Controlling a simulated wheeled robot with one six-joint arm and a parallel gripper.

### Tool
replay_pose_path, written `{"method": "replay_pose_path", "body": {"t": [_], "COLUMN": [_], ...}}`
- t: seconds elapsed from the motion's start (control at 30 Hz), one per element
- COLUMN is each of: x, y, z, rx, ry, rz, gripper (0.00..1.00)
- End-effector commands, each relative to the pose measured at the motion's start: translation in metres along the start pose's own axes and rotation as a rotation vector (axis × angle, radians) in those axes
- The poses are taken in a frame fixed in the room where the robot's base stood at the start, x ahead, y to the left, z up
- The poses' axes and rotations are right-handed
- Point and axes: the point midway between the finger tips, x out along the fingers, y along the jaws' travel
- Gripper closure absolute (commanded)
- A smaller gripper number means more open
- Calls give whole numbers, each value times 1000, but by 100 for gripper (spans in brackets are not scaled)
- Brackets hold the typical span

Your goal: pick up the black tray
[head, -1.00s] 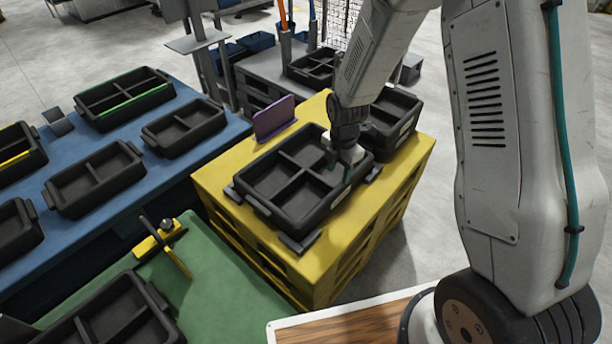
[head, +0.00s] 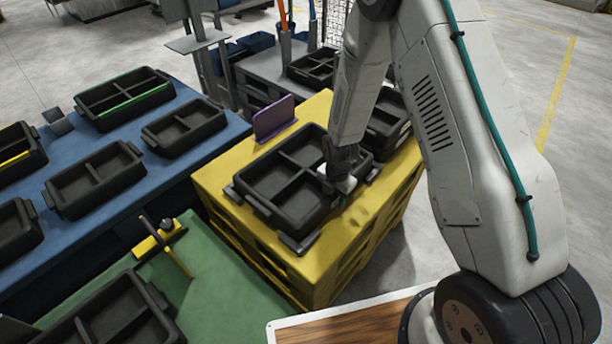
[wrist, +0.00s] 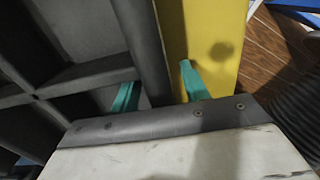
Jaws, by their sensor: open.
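The black tray (head: 262,207) has several compartments and sits level on top of the yellow stand (head: 350,236). My gripper (head: 342,200) is at the tray's right-hand wall in the head view. In the wrist view, the open gripper (wrist: 158,78) has one teal finger on the compartment side of the tray's wall (wrist: 148,45) and the other on the outer side, over yellow. The wall runs between the fingers, and gaps show beside it. The gripper's exact depth against the rim is hard to tell.
A purple plate (head: 274,118) stands upright behind the tray. Another black bin (head: 388,130) is at the stand's back right, close to my arm. A blue table (head: 110,205) with several black trays is on the left. A green table (head: 225,270) with a yellow fixture is in front.

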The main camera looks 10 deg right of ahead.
Motion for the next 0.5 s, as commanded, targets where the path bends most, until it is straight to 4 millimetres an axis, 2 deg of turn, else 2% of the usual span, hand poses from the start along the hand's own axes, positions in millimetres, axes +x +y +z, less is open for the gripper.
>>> {"method": "replay_pose_path", "body": {"t": [0.13,0.3,0.5], "x": [0,-1,-1], "y": [0,0,1], "z": [0,0,0], "rx": [0,0,0], "ry": [0,0,-1], "rz": [1,1,2], "gripper": [55,100,100]}}
